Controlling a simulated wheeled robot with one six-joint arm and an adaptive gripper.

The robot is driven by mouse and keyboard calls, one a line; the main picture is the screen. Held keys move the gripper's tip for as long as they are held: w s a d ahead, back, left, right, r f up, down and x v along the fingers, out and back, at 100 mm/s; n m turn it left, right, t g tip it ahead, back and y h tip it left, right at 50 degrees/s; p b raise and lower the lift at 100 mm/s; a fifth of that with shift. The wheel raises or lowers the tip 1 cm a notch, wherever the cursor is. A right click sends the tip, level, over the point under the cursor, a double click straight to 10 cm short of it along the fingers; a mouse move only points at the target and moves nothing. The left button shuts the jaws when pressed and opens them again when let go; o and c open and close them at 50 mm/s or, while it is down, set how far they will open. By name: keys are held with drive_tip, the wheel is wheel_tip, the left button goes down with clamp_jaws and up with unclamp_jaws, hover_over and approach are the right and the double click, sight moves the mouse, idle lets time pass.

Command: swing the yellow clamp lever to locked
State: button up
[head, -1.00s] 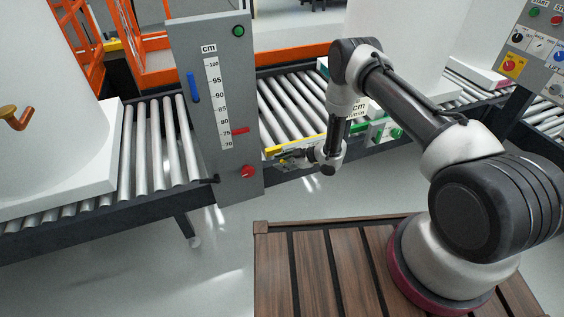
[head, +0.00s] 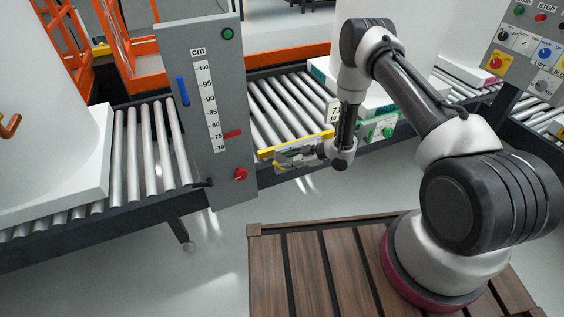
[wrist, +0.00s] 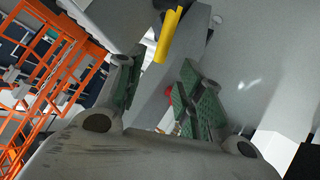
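A yellow bar (head: 297,144), which looks like the clamp lever, lies along the front edge of the roller conveyor, right of the grey gauge panel. A yellow lever end (wrist: 168,35) also shows in the wrist view, ahead of the fingers and near the gap between them. My gripper (head: 287,157) is just below and in front of the yellow bar in the head view. In the wrist view my gripper (wrist: 158,90) is open, with its two green-padded fingers apart and nothing between them. I cannot tell whether a finger touches the lever.
The grey gauge panel (head: 205,110) stands left of my gripper, with a blue lever (head: 183,91), red pointer (head: 233,134) and red knob (head: 240,174). Orange frames (head: 130,50) stand behind.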

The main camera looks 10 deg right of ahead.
drive_tip(key=shift+s+d+r, duration=0.15)
drive_tip(key=shift+d+r, duration=0.05)
drive_tip(key=shift+d, duration=0.1)
